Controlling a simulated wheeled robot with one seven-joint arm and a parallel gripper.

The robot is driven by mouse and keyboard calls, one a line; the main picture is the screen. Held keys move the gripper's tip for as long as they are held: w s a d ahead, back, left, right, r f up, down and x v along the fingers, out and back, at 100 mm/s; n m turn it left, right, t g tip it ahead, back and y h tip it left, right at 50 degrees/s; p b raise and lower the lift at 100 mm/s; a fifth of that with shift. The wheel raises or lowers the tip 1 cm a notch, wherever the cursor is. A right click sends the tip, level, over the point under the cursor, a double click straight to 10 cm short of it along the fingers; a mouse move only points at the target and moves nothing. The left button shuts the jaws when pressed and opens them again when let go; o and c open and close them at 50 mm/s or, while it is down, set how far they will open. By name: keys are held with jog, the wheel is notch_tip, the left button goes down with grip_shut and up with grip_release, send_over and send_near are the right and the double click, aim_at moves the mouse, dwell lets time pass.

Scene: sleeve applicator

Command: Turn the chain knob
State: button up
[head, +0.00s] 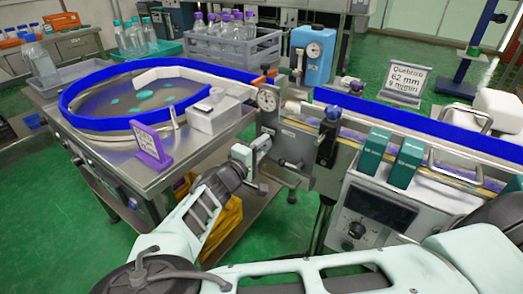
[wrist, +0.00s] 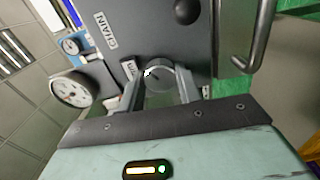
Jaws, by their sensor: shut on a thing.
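The chain knob (wrist: 158,77) is a round grey knob with a pale mark, on a dark grey panel (wrist: 140,35) in the wrist view. A "CHAIN" label (wrist: 104,33) is on the panel near it. My gripper (wrist: 159,86) has one finger on each side of the knob and is shut on it.
A black ball-shaped handle (wrist: 187,11) and a bent metal bar (wrist: 252,45) are close by the panel. A white gauge (wrist: 72,88) is at the left. The blue-rimmed round table (head: 95,124) is left of my gripper; a control box (head: 375,205) stands to the right.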

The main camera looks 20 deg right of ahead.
jog(key=m+b, duration=0.1)
jog(key=m, duration=0.1)
jog(key=m+b, duration=0.2)
jog(key=m, duration=0.1)
jog(key=shift+f+m, duration=0.3)
jog(key=shift+r+m+b, duration=0.1)
jog(key=shift+m+b, duration=1.4)
jog(key=shift+m, duration=0.5)
jog(key=o, duration=1)
jog(key=shift+r, duration=0.1)
